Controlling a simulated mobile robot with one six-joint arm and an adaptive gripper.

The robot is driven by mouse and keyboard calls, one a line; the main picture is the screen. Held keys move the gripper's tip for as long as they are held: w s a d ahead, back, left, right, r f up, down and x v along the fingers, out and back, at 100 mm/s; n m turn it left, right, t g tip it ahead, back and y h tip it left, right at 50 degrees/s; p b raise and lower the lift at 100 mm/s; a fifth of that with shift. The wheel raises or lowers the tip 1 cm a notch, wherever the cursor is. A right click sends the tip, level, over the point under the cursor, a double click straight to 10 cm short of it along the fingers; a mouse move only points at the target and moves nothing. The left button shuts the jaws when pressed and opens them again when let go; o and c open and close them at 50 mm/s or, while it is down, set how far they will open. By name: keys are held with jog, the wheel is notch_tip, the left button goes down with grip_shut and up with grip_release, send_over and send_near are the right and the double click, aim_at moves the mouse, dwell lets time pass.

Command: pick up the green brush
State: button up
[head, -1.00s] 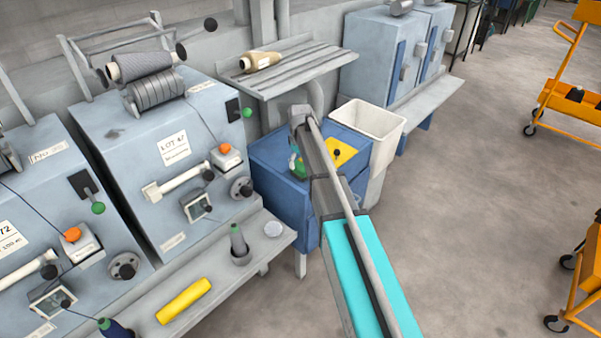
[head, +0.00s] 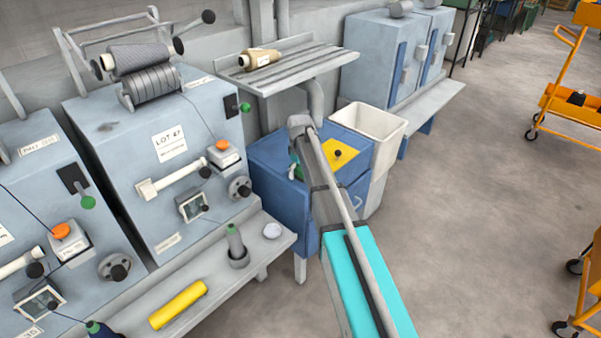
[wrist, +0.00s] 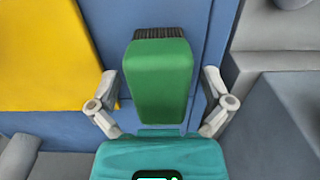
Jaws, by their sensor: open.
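The green brush (wrist: 158,82) has a green block body and dark bristles at its far end. In the wrist view it lies over the blue top of a cabinet, between the two fingers of my gripper (wrist: 160,104). The fingers are spread, with a gap on each side of the brush. In the head view, only a small green piece of the brush (head: 293,170) shows beside my arm. My arm hides the rest, and my gripper cannot be made out there.
A slatted shelf (head: 300,68) hangs behind, and winding machines (head: 160,150) stand at left. The floor at right is clear before the orange carts.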

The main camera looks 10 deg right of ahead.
jog(key=c, duration=1.3)
jog(key=shift+r, duration=0.1)
notch_tip(320, 180, up, 2)
jog(key=p, duration=0.2)
jog(key=shift+r+p, duration=0.25)
jog(key=shift+p, duration=0.15)
jog(key=s+a+r+p, duration=0.1)
jog(key=s+r+p, duration=0.2)
jog(key=s, duration=0.1)
jog(key=s+a+r+p, duration=0.2)
jog(key=s+r+p, duration=0.1)
jog(key=s+r, duration=0.1)
jog(key=s+a+r+p, duration=0.1)
jog(key=s+r+p, duration=0.2)
jog(key=s+p, duration=0.1)
jog(key=shift+s+a+r, duration=0.15)
jog(key=shift+s+a, duration=0.15)
jog(key=shift+s, duration=0.3)
